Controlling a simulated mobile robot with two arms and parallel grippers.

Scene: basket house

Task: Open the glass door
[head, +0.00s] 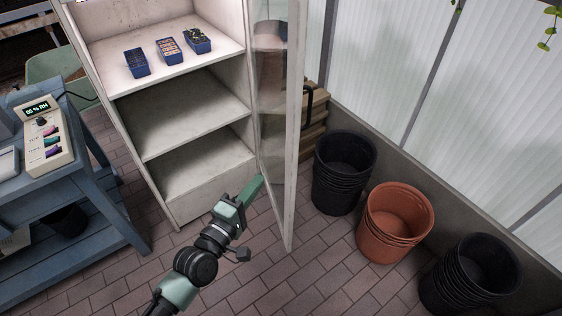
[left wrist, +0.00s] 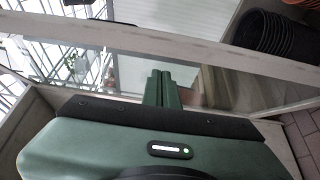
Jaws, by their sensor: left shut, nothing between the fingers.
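The glass door (head: 272,100) of the white cabinet (head: 190,190) stands swung out to the right in the head view, with its pale frame edge toward me. A dark handle (head: 308,103) is on its outer side. My left gripper (head: 256,186) is shut and empty, at the lower part of the door's inner side. In the left wrist view its closed green fingers (left wrist: 161,88) point at the glass and door frame (left wrist: 200,53). I cannot tell whether they touch the door. My right gripper is not in view.
Three blue trays (head: 170,50) sit on the cabinet's upper shelf. Black pots (head: 343,170), terracotta pots (head: 394,222) and more black pots (head: 470,275) stand right of the door. A blue bench (head: 60,200) with a meter (head: 42,135) stands left.

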